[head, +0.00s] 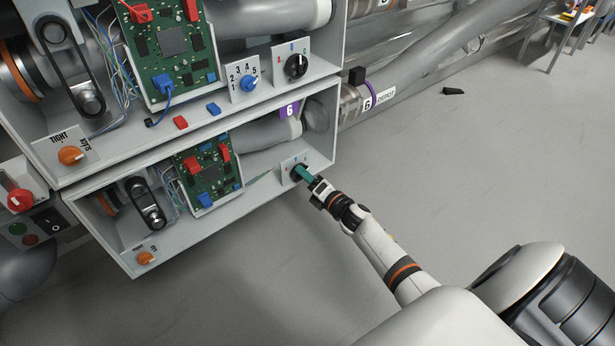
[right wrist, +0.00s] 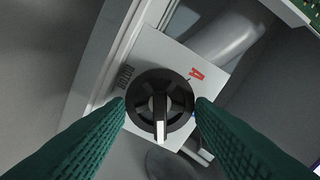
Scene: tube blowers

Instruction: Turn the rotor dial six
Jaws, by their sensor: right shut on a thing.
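The rotor dial is a black round knob with a white pointer (right wrist: 160,105). It sits on a white plate (right wrist: 158,58) marked with a red A and the word ROTOR. In the right wrist view the pointer points down the picture, away from the A. In the head view the plate (head: 286,171) is at the right end of the lower box, which bears a purple 6 label (head: 290,110). My right gripper (head: 301,172) has its green fingers on both sides of the knob, shut on it. The fingers hide part of the plate's markings. My left gripper is not in view.
The lower box (head: 225,222) also holds a green circuit board (head: 208,176), a belt (head: 149,205) and an orange knob (head: 145,258). The upper box has a blue selector (head: 249,84) and a black dial (head: 296,65). The floor (head: 470,150) to the right is mostly clear.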

